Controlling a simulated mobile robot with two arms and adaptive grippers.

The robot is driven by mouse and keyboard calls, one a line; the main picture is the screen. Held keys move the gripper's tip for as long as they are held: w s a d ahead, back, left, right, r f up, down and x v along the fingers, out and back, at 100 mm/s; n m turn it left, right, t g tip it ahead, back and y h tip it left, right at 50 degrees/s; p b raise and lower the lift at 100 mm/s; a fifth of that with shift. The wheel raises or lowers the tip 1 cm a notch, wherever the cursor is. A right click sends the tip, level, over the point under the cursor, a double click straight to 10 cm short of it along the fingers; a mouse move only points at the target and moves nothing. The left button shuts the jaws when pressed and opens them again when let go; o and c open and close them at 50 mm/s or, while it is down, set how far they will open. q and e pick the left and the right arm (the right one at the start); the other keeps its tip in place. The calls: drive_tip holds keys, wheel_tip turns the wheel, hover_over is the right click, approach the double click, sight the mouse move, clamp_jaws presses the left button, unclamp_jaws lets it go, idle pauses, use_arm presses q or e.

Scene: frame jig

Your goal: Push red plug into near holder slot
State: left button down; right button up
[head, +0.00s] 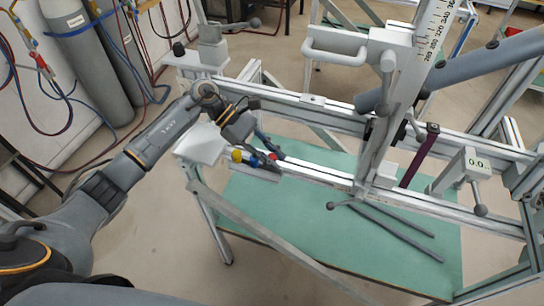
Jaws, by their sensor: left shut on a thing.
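My left gripper (263,142) reaches in from the left over the near rail of the jig. It is shut on the small red plug (272,156), which shows just at its fingertips. The plug is at or just above a small holder (262,173) on the rail. I cannot tell whether it is inside a slot, because the fingers and wrist hide part of the holder. A yellow plug (237,155) sits at the left end of the holder. A small blue part shows between them, partly hidden. My right gripper is not in view.
An upright post with a ruler scale (433,35) and a thick grey tube (460,70) stand right of the holder. A clamp marked 0.0 (475,163) is farther right. Thin dark rods (400,232) lie on the green board (320,240). Gas cylinders (85,60) stand at back left.

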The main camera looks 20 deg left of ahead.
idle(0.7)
use_arm(q)
drive_tip(key=shift+b, duration=0.55)
idle(0.4)
drive_tip(key=shift+f, duration=0.15)
idle(0.5)
drive_tip(key=shift+f+b, duration=1.2)
drive_tip(key=shift+b, duration=0.3)
drive_tip(key=c, duration=1.1)
unclamp_jaws()
drive_tip(key=v, duration=1.2)
